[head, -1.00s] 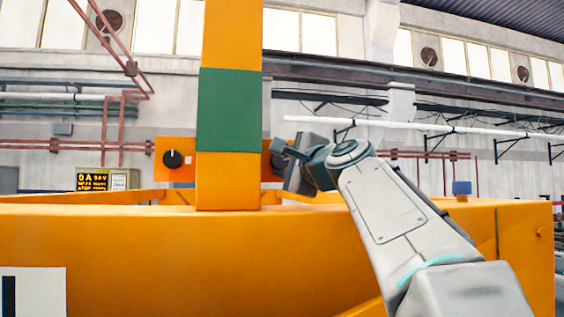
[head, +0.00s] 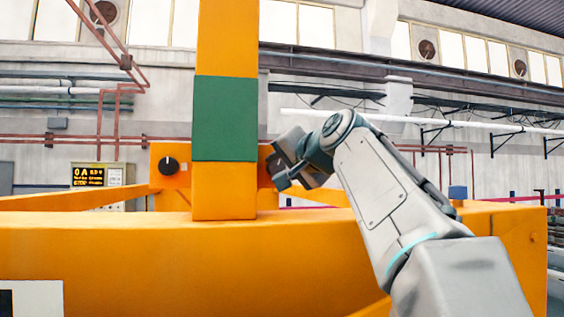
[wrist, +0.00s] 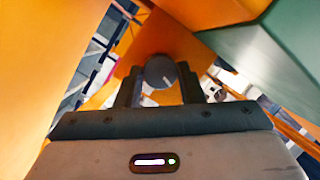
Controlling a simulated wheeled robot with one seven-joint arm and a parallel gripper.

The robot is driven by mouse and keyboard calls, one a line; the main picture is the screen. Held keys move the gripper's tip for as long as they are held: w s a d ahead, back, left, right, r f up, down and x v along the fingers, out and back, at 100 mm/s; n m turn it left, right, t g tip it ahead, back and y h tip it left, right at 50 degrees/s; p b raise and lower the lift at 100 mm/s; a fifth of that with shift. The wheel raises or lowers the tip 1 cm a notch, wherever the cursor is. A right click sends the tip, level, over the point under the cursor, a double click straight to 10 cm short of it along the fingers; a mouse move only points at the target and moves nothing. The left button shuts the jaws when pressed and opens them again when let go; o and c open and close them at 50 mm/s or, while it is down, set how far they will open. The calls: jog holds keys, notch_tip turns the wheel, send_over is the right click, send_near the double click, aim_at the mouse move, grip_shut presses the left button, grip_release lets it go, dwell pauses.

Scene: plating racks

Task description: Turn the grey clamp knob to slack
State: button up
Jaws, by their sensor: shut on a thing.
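The round grey clamp knob (wrist: 160,70) shows in the wrist view, on an orange plate (wrist: 160,35). A short pale mark shows near its lower right edge. My gripper (wrist: 160,80) is shut on the knob, with one dark finger on each side. In the head view my gripper (head: 278,171) is at the right side of the upright orange post with the green band (head: 225,118). The post and my gripper hide the knob there. A second dark knob (head: 168,165) with a pale upright mark sits on an orange plate left of the post.
A display panel (head: 95,178) with yellow text stands at the left. A small blue block (head: 458,192) is on the beam at the right. Orange and green surfaces lie close around my gripper.

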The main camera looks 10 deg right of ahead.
jog(key=shift+r+n+g+h+p, duration=0.25)
jog(key=shift+n+h+p, duration=0.3)
jog(key=shift+n, duration=0.75)
jog(key=shift+f, duration=0.1)
jog(key=o, duration=1)
jog(key=shift+s, duration=0.1)
jog(key=b+v, duration=0.3)
jog(key=v, duration=1)
jog(key=shift+s+r, duration=0.2)
jog(key=shift+s, duration=0.15)
